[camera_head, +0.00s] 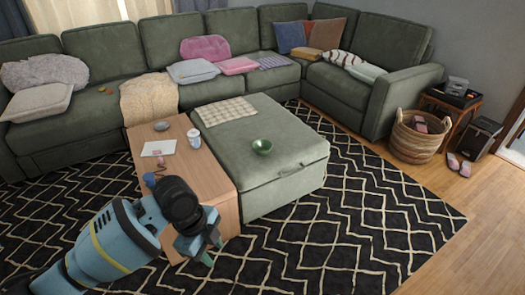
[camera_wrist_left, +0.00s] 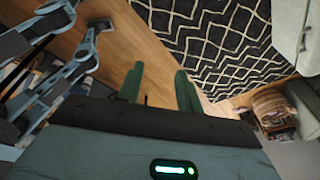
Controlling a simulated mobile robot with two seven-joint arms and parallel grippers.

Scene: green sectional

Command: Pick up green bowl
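The green bowl (camera_head: 262,147) sits upright on the green ottoman (camera_head: 262,178), near the middle of its top. My left gripper (camera_head: 207,248) is in front of the wooden side table, below and to the left of the bowl, well apart from it. In the left wrist view its two green fingers (camera_wrist_left: 158,92) are spread with bare floor between them, so it is open and empty. The bowl does not show in the left wrist view. I cannot make out my right gripper in either view.
The wooden table (camera_head: 213,180) stands against the ottoman's left side, with a white cup (camera_head: 194,138), paper (camera_head: 158,148) and a grey item (camera_head: 161,126). A folded blanket (camera_head: 224,111) lies behind the bowl. Patterned rug (camera_head: 365,215) is clear to the right; a basket (camera_head: 416,140) stands beyond.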

